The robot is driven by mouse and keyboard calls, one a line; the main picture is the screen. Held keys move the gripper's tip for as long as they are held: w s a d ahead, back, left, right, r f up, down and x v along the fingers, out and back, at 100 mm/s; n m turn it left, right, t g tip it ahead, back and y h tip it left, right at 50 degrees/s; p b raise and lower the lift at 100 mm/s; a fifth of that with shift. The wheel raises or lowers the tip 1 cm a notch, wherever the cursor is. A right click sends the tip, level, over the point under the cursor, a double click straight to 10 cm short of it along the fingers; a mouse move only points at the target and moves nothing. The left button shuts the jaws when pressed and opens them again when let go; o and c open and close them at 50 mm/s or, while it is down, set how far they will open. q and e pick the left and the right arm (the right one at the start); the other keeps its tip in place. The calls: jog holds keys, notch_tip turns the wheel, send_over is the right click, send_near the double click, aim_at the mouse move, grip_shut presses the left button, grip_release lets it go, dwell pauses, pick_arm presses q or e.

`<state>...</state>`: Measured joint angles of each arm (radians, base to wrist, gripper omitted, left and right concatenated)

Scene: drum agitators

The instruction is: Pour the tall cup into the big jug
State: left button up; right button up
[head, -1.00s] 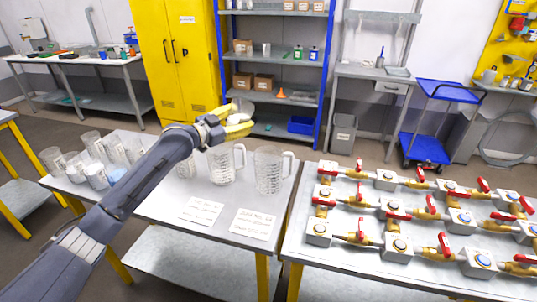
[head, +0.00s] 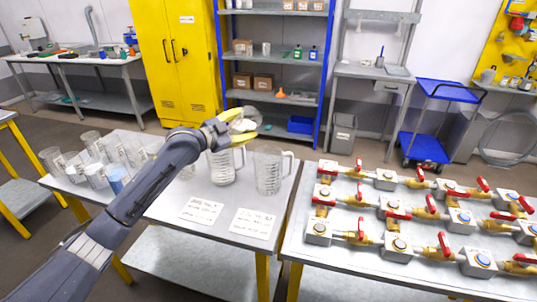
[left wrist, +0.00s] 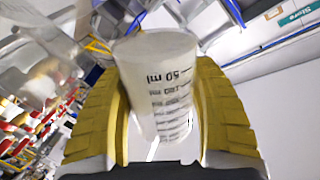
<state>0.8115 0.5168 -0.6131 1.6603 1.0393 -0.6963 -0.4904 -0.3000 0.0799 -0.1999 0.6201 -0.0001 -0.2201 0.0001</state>
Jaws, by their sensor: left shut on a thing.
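My left gripper (head: 246,124) is shut on a pale, translucent cup (left wrist: 160,75) with black ml marks, which sits between the yellow fingers in the left wrist view. In the head view the cup is partly hidden by the fingers and looks tilted; its contents cannot be made out. The gripper is above and behind the left clear handled jug (head: 222,170). A second clear handled jug (head: 269,175), a little larger looking, stands upright to its right near the table's right edge. My right gripper is not in view.
Several clear measuring cups (head: 100,150) stand at the table's left, one with blue contents (head: 117,182). Two printed cards (head: 200,211) (head: 252,223) lie in front of the jugs. A second table (head: 360,275) with red-handled valves stands to the right.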

pick_arm(q)
jog(key=shift+f+m, duration=0.5)
jog(key=shift+f, duration=0.05)
jog(key=shift+r+m+y, duration=0.3)
jog(key=shift+r+m, duration=0.25)
jog(key=shift+m, duration=0.15)
dwell(0.5)
jog(key=shift+d+f+m+y+p, duration=0.1)
jog(key=shift+f+m+y+p, duration=0.15)
jog(key=shift+m, duration=0.45)
jog(key=shift+f+m+y+p, duration=0.15)
jog(key=shift+f+m, duration=0.1)
jog(key=shift+m, duration=0.45)
dwell(2.6)
jog(key=shift+s+d+r+m+y, duration=0.15)
jog(key=shift+s+d+r+m, duration=0.1)
jog(key=shift+d+m, duration=0.15)
jog(key=shift+s+d+r+m+y, duration=0.15)
jog(key=shift+d+r+m, duration=0.05)
jog(key=shift+d+m, duration=0.2)
dwell(1.4)
